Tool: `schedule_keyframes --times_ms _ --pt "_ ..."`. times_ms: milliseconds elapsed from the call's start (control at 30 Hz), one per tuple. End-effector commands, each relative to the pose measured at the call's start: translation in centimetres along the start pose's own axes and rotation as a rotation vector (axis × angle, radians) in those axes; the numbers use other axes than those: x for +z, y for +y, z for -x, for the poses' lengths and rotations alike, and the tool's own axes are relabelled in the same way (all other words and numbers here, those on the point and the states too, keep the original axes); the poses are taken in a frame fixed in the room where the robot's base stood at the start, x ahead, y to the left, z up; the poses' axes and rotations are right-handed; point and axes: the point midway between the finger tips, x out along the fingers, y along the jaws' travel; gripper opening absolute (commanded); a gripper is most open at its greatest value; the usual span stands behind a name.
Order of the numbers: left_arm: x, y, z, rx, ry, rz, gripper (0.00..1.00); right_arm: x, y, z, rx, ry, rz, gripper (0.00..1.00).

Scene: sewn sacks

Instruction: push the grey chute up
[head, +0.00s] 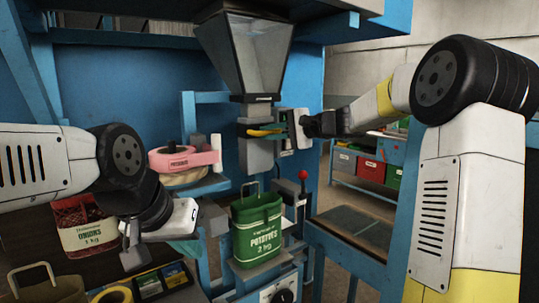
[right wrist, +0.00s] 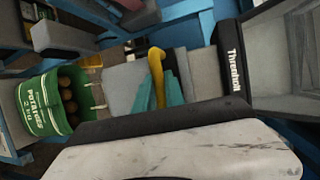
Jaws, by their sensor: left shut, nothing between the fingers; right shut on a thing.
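The grey chute (head: 260,154) hangs under the clear-sided hopper (head: 245,50), above the open green potato sack (head: 257,230). In the right wrist view the chute (right wrist: 125,85) lies between the sack (right wrist: 45,105) and the black hopper collar (right wrist: 233,57). A yellow handle (head: 262,132) crosses the front of the chute. My right gripper (head: 278,130) reaches in from the right, its teal fingers shut on the yellow handle (right wrist: 157,75). My left gripper (head: 183,246) is low at the left, shut and empty, its fingers partly hidden by its white body.
The green sack stands on a grey platform, with potatoes inside. A red-knobbed lever (head: 303,175) stands right of it. A pink-topped roll (head: 184,158) is on a blue shelf at left. An onion sack (head: 82,225) stands behind my left arm. A blue post bounds the right side.

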Motion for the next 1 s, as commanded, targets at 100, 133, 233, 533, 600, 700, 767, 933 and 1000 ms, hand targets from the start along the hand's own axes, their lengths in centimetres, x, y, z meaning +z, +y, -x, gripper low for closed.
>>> schedule_keyframes --times_ms 100,133,233,533,600,700,767,933,1000 --pt "0.0 0.0 0.0 0.0 0.0 0.0 0.0 0.1 -2.4 0.5 -0.005 0.002 0.005 0.0" --pt "0.0 0.0 0.0 0.0 0.0 0.0 0.0 0.2 -2.8 0.6 -0.005 0.002 0.004 0.0" --pt "0.0 0.0 0.0 0.0 0.0 0.0 0.0 0.2 -3.7 0.8 -0.005 0.002 0.003 0.0" --pt "0.0 0.0 0.0 0.0 0.0 0.0 0.0 0.3 -4.5 0.9 -0.007 0.002 0.003 0.0" --pt "0.0 0.0 0.0 0.0 0.0 0.0 0.0 0.3 -4.5 0.9 -0.008 0.002 0.003 0.0" --pt "0.0 0.0 0.0 0.0 0.0 0.0 0.0 0.3 -4.6 0.9 -0.009 0.003 0.004 0.16" --pt "0.0 0.0 0.0 0.0 0.0 0.0 0.0 0.3 -4.6 0.9 -0.01 0.003 0.003 0.28" --pt "0.0 0.0 0.0 0.0 0.0 0.0 0.0 0.3 -4.4 0.9 -0.006 0.002 0.002 0.36" --pt "0.0 0.0 0.0 0.0 0.0 0.0 0.0 0.3 -4.3 0.9 -0.004 0.001 0.001 0.36"
